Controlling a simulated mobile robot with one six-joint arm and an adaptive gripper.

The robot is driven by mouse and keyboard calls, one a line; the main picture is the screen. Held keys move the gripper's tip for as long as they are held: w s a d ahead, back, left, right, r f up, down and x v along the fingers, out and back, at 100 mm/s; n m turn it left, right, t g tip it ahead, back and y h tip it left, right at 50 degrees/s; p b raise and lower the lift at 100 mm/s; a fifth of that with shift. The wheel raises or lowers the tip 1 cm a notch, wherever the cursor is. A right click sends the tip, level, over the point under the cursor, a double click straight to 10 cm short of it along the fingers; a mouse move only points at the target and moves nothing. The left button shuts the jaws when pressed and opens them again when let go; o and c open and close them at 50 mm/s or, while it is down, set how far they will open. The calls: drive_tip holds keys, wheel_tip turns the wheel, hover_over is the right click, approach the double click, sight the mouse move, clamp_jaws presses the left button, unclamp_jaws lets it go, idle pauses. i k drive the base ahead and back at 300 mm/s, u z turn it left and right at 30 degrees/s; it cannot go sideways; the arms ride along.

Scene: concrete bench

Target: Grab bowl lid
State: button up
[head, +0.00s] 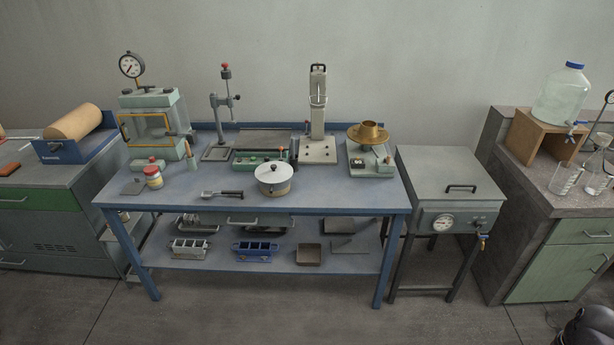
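My gripper is not in view. Only a dark rounded part, which looks like part of my arm, shows at the bottom right corner, far from the bowl.
A grey box oven (450,177) stands right. Floor in front is clear.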

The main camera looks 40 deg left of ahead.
sight(271, 171)
drive_tip(key=z, duration=0.05)
drive_tip(key=k, duration=0.35)
drive_tip(key=z, duration=0.2)
drive_tip(key=i, duration=1.15)
drive_tip(key=u, duration=0.35)
drive_tip(key=i, duration=0.9)
drive_tip(key=u, duration=0.85)
drive_tip(key=i, duration=0.55)
drive_tip(key=u, duration=0.9)
drive_tip(key=i, duration=0.65)
drive_tip(key=u, duration=0.3)
